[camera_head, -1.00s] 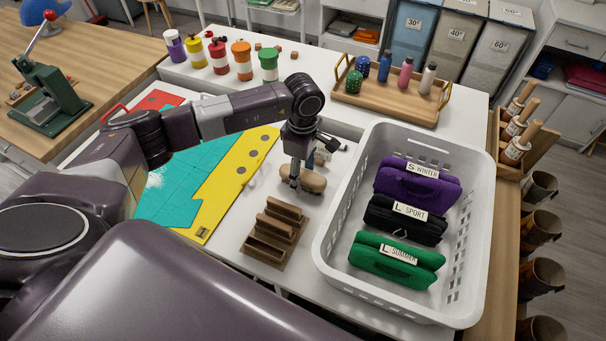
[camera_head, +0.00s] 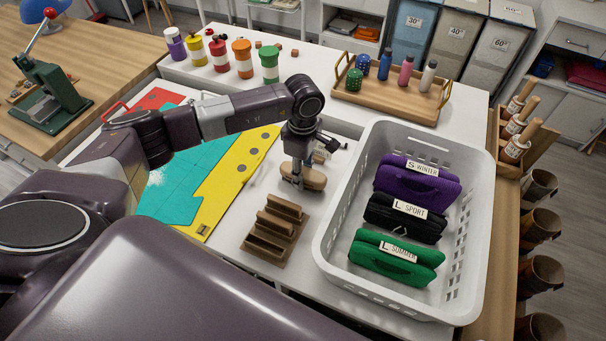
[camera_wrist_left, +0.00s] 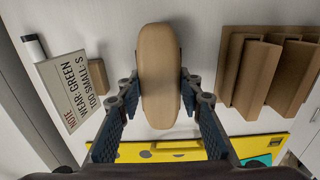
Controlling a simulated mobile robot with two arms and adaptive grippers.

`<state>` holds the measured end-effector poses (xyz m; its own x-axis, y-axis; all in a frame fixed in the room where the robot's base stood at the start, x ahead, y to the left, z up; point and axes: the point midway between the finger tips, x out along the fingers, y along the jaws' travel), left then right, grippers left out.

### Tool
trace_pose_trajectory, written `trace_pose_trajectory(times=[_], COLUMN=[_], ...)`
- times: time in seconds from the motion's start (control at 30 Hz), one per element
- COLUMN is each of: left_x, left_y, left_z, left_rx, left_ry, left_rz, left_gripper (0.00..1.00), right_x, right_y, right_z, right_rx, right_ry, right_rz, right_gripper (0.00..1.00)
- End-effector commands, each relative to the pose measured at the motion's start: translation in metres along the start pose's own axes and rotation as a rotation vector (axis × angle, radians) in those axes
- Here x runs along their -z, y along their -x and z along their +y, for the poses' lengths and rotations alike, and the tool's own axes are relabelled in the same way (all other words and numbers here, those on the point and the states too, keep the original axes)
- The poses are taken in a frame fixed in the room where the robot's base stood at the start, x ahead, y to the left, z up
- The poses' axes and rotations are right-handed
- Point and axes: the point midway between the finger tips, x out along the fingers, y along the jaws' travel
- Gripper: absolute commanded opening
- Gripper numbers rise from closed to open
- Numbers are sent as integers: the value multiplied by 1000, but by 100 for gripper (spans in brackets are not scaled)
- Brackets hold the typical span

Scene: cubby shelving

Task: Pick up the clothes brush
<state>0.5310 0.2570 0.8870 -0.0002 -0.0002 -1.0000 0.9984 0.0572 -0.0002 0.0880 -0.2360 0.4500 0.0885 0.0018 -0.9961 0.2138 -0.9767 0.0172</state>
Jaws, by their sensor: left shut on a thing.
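The clothes brush is a tan, oval wooden piece (camera_wrist_left: 159,75) that stands out between the fingers in the left wrist view. In the head view the brush (camera_head: 313,180) is partly hidden behind the fingers, close over the white table top. My left gripper (camera_head: 298,178) is shut on the brush, with one finger on each side of it; it also shows in the left wrist view (camera_wrist_left: 159,90). Whether the brush touches the table cannot be told. My right gripper is not in view.
A stepped wooden rack (camera_head: 275,228) stands just in front of the gripper. A white basket (camera_head: 330,232) with green, black and purple folded bundles is close on the right. A note card (camera_wrist_left: 72,90) and small wooden block (camera_wrist_left: 97,78) lie beside the brush. A yellow-and-teal board (camera_head: 235,175) lies left.

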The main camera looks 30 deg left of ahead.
Motion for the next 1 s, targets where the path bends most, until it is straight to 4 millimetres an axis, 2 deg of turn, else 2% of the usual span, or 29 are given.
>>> trace_pose_trajectory(times=[0.17,0.33,0.8,1.0], left_x=[0,1,0,0], left_y=[8,30,143,178], left_z=[1,1,1,1], left_rx=[-3,-5,-7,-4], left_ry=[0,0,-1,0], left_rz=[-1,0,-1,-1], left_gripper=[6,6,6,6], right_x=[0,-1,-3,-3], right_y=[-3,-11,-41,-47], right_z=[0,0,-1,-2], right_rx=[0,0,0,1], right_ry=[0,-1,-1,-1], right_rz=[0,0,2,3], right_gripper=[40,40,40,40])
